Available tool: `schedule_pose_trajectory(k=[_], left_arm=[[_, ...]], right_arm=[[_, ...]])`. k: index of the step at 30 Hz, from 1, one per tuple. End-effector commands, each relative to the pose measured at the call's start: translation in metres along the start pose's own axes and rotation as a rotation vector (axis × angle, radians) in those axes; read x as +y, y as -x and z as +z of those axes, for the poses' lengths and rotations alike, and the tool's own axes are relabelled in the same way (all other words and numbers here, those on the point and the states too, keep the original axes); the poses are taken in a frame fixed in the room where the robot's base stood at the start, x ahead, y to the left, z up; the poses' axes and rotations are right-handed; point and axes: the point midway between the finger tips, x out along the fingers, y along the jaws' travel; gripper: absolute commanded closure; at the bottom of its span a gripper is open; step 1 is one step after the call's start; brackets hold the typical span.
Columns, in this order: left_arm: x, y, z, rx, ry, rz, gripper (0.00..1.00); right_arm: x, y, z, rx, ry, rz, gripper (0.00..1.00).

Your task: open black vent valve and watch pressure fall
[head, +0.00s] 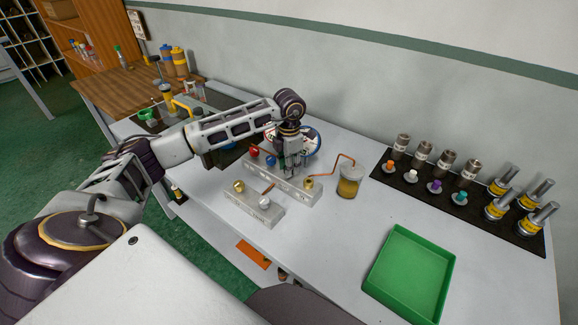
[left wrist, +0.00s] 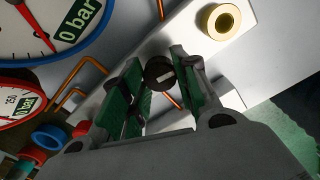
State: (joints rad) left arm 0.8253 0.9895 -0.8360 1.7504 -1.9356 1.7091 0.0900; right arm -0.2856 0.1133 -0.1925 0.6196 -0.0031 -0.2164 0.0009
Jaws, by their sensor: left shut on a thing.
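My left gripper (head: 291,166) points down over the grey valve block (head: 300,187) in the head view. In the left wrist view its green-padded fingers (left wrist: 157,75) are on both sides of the black vent valve (left wrist: 160,73), a round knob with a pale mark. The gripper is shut on it; the hand hides the knob in the head view. A large white dial gauge (left wrist: 45,25) with a red needle shows "0 bar" on its label. A smaller red-rimmed gauge (left wrist: 18,98) is partly cut off; its label is partly readable. My right gripper is not in view.
A red knob (head: 255,152), a blue knob (head: 271,160) and a brass fitting (head: 308,183) are close to the hand. A copper tube runs to a jar of amber liquid (head: 349,182). A green tray (head: 410,274) and a black mat (head: 520,237) with cylinders lie right.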

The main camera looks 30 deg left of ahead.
Motion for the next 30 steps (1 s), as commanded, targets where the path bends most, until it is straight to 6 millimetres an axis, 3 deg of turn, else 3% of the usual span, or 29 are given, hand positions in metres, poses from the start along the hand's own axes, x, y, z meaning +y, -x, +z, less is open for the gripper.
schedule_pose_trajectory(k=[7,8,13,24,30], left_arm=[[0.001,0.002,0.001,-0.003,0.001,0.002,0.94],[0.001,0.002,0.001,-0.003,0.001,0.002,0.67],[0.001,0.001,0.0,-0.002,0.0,0.001,0.47],[0.0,0.002,0.0,-0.001,-0.001,0.0,0.47],[0.0,0.012,0.001,-0.003,-0.001,0.0,0.47]], right_arm=[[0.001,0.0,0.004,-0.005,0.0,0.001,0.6],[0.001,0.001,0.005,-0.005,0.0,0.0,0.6],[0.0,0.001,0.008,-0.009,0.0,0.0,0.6],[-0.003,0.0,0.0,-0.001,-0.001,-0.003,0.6],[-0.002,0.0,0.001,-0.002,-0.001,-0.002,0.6]])
